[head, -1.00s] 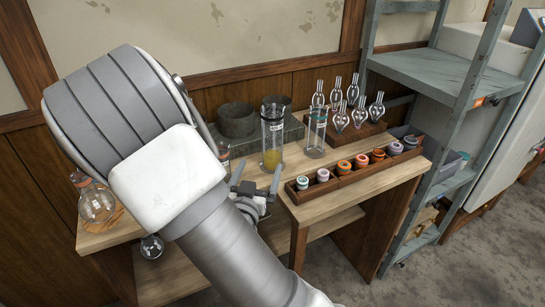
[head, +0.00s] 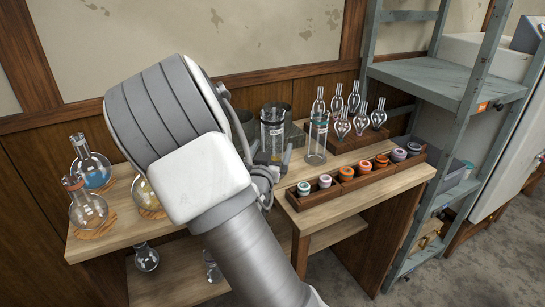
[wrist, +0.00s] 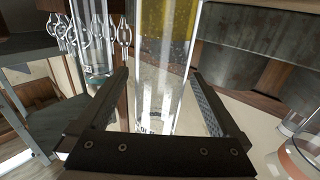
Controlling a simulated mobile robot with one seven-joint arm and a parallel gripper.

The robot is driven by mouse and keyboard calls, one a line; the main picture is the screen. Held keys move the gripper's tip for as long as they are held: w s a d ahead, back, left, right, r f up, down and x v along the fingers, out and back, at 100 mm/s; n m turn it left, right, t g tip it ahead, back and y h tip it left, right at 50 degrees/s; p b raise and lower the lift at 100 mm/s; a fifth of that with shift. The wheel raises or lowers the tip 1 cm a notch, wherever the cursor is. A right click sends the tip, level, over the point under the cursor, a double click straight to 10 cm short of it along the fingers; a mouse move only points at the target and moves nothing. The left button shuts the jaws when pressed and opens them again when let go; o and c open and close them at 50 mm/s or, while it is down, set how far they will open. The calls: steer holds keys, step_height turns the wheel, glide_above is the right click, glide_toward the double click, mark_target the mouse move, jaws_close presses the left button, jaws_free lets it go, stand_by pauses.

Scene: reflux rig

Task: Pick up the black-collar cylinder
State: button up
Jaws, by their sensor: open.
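The black-collar cylinder (head: 272,132) is a tall clear glass cylinder with a dark band near its top, upright on the wooden bench. In the wrist view, the cylinder (wrist: 170,45) with yellow liquid in it rises between the two fingers. In the wrist view my gripper (wrist: 160,74) is open, one finger on each side of the glass. Whether a finger touches the glass I cannot tell.
A teal-collar cylinder (head: 317,140) stands close on the right, with a rack of glass bulbs (head: 357,142) behind it. A wooden tray of coloured rings (head: 340,195) runs along the front. Round flasks (head: 88,210) stand at the left.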

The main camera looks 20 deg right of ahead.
steer(key=shift+w+d, duration=0.15)
steer(key=shift+w, duration=0.1)
steer(key=c, duration=1.6)
steer(key=shift+r, duration=0.2)
